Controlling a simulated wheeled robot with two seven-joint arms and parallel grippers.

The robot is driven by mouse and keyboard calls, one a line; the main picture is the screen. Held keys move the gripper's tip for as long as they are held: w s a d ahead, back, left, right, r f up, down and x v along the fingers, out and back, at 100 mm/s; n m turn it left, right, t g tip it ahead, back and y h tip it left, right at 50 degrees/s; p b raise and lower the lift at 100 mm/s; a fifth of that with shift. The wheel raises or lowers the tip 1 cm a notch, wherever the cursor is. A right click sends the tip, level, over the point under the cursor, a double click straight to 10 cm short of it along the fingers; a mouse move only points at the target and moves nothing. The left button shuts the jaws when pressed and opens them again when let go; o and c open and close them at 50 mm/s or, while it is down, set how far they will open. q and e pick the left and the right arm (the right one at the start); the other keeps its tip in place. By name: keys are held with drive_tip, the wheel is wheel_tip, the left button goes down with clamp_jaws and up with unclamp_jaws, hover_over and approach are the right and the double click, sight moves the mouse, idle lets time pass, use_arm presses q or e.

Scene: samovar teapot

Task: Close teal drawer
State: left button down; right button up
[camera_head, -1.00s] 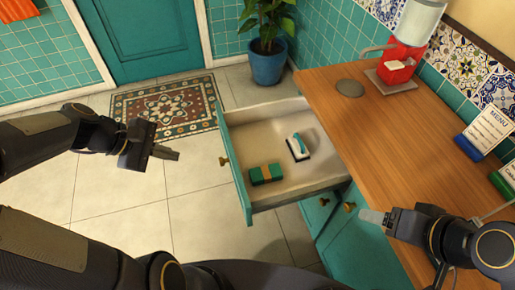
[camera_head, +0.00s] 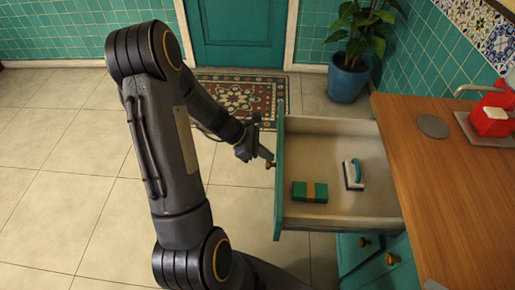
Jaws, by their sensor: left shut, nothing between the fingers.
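The teal drawer (camera_head: 279,190) stands pulled out from the wooden-topped counter, its front facing left. A brass knob (camera_head: 270,165) sits on its front. Inside lie a green box with a tan band (camera_head: 310,192) and a white brush with a teal handle (camera_head: 354,174). My left gripper (camera_head: 265,152) is shut and empty, its tips at the outer face of the drawer front close to the knob. I cannot tell whether they touch it. My right gripper is out of view.
The wooden counter (camera_head: 450,190) is on the right, with a red dispenser (camera_head: 490,118) on it. Teal cupboard doors (camera_head: 395,272) are below. A plant in a blue pot (camera_head: 348,80) stands behind the drawer. Tiled floor (camera_head: 60,200) is clear on the left.

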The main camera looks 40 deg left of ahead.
use_arm(q)
drive_tip(key=shift+w+d+f, duration=0.15)
drive_tip(key=shift+d+f, duration=0.2)
drive_tip(key=shift+f, duration=0.05)
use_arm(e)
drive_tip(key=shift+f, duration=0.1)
use_arm(q)
drive_tip(key=shift+d, duration=0.1)
